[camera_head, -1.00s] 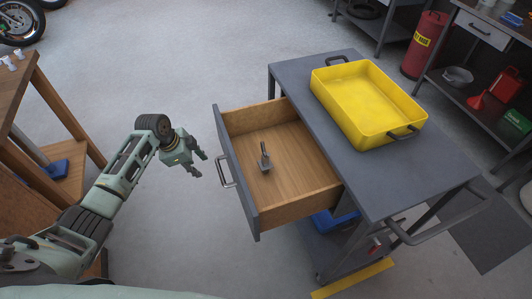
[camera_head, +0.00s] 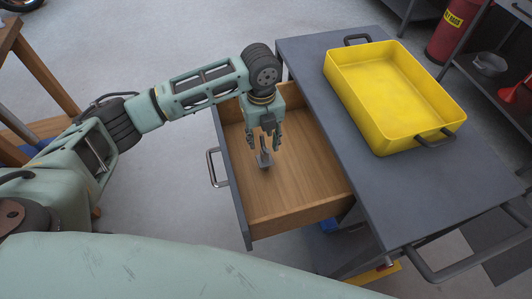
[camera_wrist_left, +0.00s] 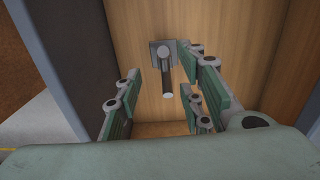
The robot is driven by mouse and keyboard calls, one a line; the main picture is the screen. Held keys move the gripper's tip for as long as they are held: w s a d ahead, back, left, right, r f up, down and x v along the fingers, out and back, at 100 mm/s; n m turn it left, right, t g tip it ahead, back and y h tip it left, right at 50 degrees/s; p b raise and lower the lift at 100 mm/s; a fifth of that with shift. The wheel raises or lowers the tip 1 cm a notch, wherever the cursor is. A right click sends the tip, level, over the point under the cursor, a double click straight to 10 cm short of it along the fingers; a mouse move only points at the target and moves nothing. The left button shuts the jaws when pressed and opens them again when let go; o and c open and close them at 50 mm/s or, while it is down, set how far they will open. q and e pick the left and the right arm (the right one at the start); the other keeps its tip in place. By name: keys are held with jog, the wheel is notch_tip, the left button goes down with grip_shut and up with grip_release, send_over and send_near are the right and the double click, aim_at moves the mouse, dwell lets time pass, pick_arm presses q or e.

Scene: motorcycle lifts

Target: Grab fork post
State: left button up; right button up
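My left gripper (camera_head: 265,146) points down into the drawer, just above the fork post. Its fingers (camera_wrist_left: 160,105) are spread and empty. The fingers partly hide the post in the head view. My right gripper is not in view.
The grey cart top (camera_head: 350,190) carries a yellow tray (camera_head: 390,100) to the right of the drawer. The drawer front with its handle (camera_head: 213,167) stands on the left. A wooden table (camera_head: 45,65) is at far left. Open floor lies between.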

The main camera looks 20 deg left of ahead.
aim_at(264, 149)
pick_arm(q)
jog(key=f, duration=0.3)
jog(key=shift+d+f+p, duration=0.25)
jog(key=shift+d+p, duration=0.05)
notch_tip(264, 149, down, 2)
jog(key=shift+f, duration=0.15)
jog(key=c, duration=0.7)
grip_shut()
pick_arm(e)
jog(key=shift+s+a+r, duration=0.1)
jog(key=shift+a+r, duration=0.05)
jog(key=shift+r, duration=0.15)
